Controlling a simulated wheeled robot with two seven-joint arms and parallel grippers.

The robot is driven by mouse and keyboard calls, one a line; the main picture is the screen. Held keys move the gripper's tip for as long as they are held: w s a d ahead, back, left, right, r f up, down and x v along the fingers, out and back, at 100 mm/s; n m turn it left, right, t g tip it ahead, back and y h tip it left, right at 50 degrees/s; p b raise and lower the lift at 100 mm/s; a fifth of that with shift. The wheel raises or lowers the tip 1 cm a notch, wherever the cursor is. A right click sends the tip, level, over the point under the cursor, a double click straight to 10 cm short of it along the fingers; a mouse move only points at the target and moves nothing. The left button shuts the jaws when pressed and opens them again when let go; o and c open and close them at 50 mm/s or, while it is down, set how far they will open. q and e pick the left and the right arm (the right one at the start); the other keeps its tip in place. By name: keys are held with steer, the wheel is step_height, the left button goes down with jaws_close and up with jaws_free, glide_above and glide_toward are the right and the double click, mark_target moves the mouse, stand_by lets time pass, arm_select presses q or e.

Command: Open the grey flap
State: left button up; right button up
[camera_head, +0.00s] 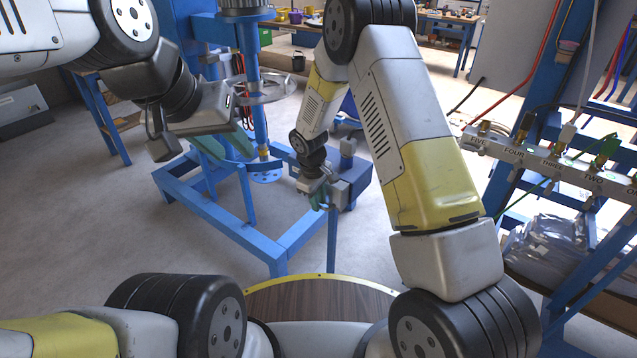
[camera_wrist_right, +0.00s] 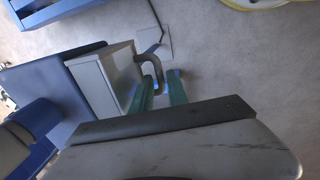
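The grey flap (camera_wrist_right: 100,82) shows in the right wrist view as a light grey box-like panel on a blue housing, with a dark curved handle (camera_wrist_right: 150,66) at its edge. In the head view the flap (camera_head: 339,195) is small and partly hidden by my right gripper. My right gripper (camera_head: 319,201) is beside it; its green fingers (camera_wrist_right: 160,90) are apart, and the handle's lower end appears between their tips. I cannot tell whether they touch it. My left gripper (camera_head: 228,150) is open and empty, left of the blue column, away from the flap.
The blue mixer column (camera_head: 257,105) with a metal ring clamp (camera_head: 268,88) stands between my arms. A blue frame (camera_head: 225,215) surrounds its base. At right, a labelled valve rail (camera_head: 540,160) with hoses is close to my right arm.

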jaws_close()
stand_by(1.4)
